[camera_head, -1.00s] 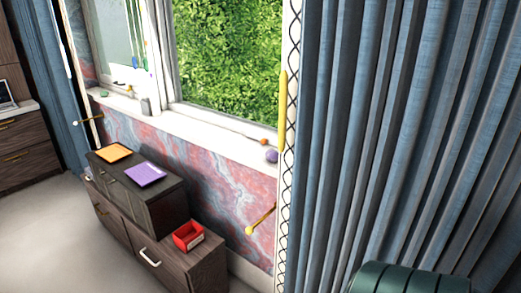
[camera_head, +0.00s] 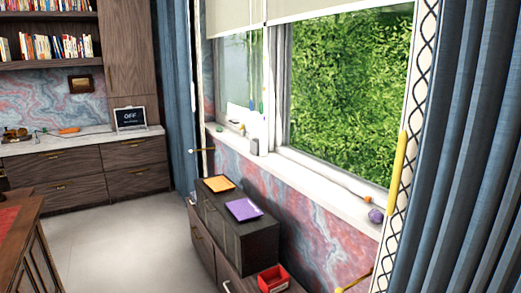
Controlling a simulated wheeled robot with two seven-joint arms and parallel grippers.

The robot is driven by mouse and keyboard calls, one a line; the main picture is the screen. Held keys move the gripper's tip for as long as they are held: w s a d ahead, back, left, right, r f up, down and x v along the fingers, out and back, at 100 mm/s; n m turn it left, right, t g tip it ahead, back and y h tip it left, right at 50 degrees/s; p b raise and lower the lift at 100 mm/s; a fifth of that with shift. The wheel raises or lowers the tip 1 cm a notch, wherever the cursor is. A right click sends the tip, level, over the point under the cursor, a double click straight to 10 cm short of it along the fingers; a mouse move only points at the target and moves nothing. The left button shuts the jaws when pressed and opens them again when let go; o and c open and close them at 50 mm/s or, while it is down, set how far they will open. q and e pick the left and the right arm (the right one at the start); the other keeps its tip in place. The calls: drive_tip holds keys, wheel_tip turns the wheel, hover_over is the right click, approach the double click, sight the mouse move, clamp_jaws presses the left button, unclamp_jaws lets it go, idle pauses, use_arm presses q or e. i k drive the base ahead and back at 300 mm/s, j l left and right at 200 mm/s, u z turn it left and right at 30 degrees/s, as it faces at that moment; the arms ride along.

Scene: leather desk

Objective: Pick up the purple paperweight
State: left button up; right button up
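A small round purple object (camera_head: 376,215), which looks like the paperweight, sits at the right end of the white window sill (camera_head: 310,187). It is close to the patterned trim of the blue curtain. A flat purple item (camera_head: 243,209) lies on top of the dark cabinet below the window. Neither of my grippers shows in the head view.
A low dark cabinet (camera_head: 250,240) stands under the window with an orange flat item (camera_head: 220,184) on top. A red open box (camera_head: 273,279) sits lower, in front. Gold holdbacks stick out from the wall. Pale floor (camera_head: 130,250) is clear at left.

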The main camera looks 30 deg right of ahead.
sight(377, 217)
drive_tip(key=i+z, duration=0.1)
drive_tip(key=z, duration=2.4)
drive_tip(key=j+z, duration=0.4)
drive_tip(key=j, duration=0.15)
drive_tip(key=k+j+z, duration=0.15)
drive_tip(key=j+z, duration=0.3)
drive_tip(key=k+j, duration=0.15)
drive_tip(key=j, duration=0.25)
drive_tip(key=k+j, duration=0.1)
drive_tip(key=j, duration=0.3)
drive_tip(key=k+j+z, duration=0.1)
drive_tip(key=j, duration=0.3)
